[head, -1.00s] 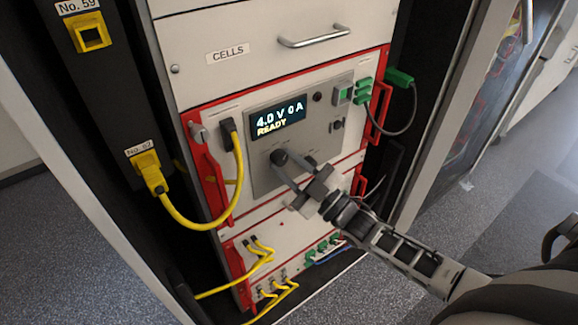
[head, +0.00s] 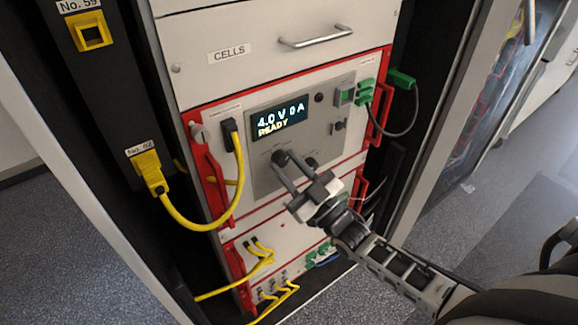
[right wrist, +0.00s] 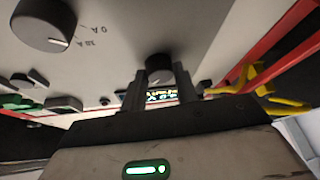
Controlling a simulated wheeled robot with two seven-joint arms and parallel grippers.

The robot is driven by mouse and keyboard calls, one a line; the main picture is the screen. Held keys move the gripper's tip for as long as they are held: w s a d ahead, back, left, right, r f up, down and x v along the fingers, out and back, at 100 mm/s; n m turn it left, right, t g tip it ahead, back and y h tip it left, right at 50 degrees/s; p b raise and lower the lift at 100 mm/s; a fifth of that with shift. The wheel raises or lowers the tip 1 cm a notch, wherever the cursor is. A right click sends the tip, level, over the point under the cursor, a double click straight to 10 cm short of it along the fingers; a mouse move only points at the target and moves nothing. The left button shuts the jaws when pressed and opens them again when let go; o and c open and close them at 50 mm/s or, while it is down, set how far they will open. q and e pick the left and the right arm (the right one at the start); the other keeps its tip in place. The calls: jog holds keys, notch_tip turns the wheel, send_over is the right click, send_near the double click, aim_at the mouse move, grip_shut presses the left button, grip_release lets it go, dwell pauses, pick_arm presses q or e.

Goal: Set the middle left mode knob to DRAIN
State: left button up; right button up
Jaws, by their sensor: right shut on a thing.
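The dark left mode knob (head: 278,156) sits on the grey control panel below the display (head: 279,118). My right gripper (head: 285,162) comes in from the lower right, with its fingers shut on this knob. In the right wrist view the knob (right wrist: 158,64) shows between the two finger ends (right wrist: 158,80). The knob's pointer and mode labels are hidden or too small to read. The display reads 4.0 V 0 A, READY. My left gripper is not in view.
A second knob (right wrist: 45,22) with 0 A and 10 A marks is beside the held one. A yellow cable (head: 240,180) hangs to the left. Green plugs (head: 365,90) and a red handle (head: 382,100) are at right.

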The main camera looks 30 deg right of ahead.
jog(key=o, duration=1)
jog(key=shift+s+f, duration=0.1)
jog(key=b+v, duration=0.2)
jog(key=v, duration=1.4)
jog(key=s+a+f+m+g+h, duration=0.1)
jog(key=a+f+g, duration=0.1)
jog(key=a+g, duration=0.1)
jog(key=s+a+f+m+g+h, duration=0.1)
jog(key=a+f+m+g, duration=0.1)
jog(key=a+g, duration=0.2)
jog(key=s+a+f+m+g+h, duration=0.1)
jog(key=a+f+m+g, duration=0.1)
jog(key=a, duration=0.5)
jog(key=shift+s+f+g+h, duration=0.25)
jog(key=shift+f+g+h, duration=0.2)
jog(key=shift+g, duration=0.65)
